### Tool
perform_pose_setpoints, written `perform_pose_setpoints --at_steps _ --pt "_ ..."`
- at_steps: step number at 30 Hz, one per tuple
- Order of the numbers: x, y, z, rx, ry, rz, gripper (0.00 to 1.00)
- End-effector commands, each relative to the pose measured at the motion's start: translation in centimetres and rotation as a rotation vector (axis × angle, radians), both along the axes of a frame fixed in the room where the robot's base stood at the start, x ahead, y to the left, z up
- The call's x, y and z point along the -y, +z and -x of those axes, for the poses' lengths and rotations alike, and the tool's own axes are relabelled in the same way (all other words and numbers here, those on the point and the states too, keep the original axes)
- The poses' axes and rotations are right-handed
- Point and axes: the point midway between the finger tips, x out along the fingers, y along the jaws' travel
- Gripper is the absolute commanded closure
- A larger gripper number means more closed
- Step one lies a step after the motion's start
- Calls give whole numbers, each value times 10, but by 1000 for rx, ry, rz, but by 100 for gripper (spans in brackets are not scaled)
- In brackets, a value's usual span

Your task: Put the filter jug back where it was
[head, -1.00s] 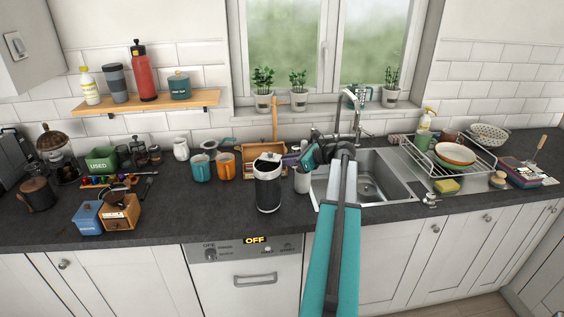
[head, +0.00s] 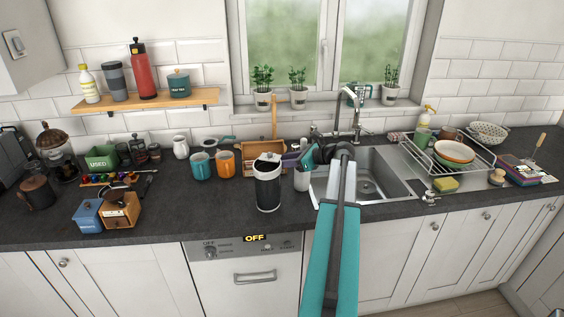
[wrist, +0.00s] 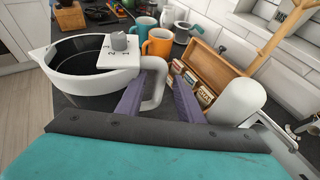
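The filter jug (head: 268,188) stands upright on the worktop, dark-bodied with a white rim and lid. In the wrist view the jug (wrist: 78,62) is at the left, with a numbered dial on its lid and a white loop handle (wrist: 157,82). My gripper (head: 289,158) is just right of and behind the jug in the head view. In the wrist view my gripper's (wrist: 156,88) purple fingers are apart, one on each side of the handle. I see no clear grip on it. The jug's base is hidden in the wrist view.
A white pot (head: 302,180) stands close to the jug's right, and a wooden tea box (wrist: 214,75) lies behind. Orange (head: 225,164) and teal (head: 200,167) mugs are to the left. The sink (head: 385,178) is at the right.

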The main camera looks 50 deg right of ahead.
Motion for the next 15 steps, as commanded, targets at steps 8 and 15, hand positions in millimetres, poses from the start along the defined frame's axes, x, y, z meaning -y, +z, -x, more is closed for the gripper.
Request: perform_pose_setpoints --at_steps 8,15 --pt "4 6 13 0 -1 1 66" --pt "13 18 43 0 -1 1 66"
